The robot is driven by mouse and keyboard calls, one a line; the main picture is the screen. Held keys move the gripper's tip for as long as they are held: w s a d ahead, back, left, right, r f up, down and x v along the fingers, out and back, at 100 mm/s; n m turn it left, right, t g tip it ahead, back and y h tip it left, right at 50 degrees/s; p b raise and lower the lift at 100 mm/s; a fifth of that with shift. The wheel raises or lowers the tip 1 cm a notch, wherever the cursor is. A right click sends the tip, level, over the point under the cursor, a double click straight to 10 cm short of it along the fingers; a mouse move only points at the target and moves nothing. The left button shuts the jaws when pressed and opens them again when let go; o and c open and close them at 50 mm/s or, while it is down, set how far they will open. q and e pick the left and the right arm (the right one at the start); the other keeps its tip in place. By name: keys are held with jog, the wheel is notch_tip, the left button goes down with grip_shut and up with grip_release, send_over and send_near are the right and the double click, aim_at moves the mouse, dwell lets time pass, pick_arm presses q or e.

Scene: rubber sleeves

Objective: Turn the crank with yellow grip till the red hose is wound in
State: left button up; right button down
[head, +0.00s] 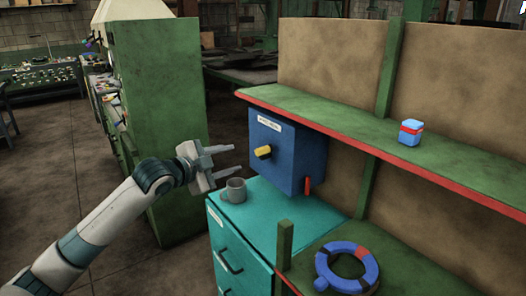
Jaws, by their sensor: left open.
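A blue box (291,157) with a white label stands on a teal cabinet. The crank's yellow grip (263,152) sticks out of its left-facing side. A short red piece, seemingly the end of the red hose (307,186), hangs at the box's lower right edge; the rest of the hose is hidden. My left gripper (234,159) is open and empty, its fingers pointing right toward the yellow grip, with a gap between them and the grip. My right gripper is not in view.
A grey mug (234,191) stands on the teal cabinet (265,212) just below my left gripper. A green shelf (340,126) with a red edge runs right of the box and holds a small blue and red block (410,133). A blue ring (325,262) lies on the lower shelf.

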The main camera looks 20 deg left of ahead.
aim_at(258, 151)
pick_arm(q)
jog(key=p+x, duration=0.4)
jog(key=x, duration=1.1)
jog(key=shift+r+p, duration=0.1)
jog(key=shift+p, duration=0.25)
jog(key=shift+x, duration=0.95)
jog(key=shift+s, duration=0.1)
grip_shut()
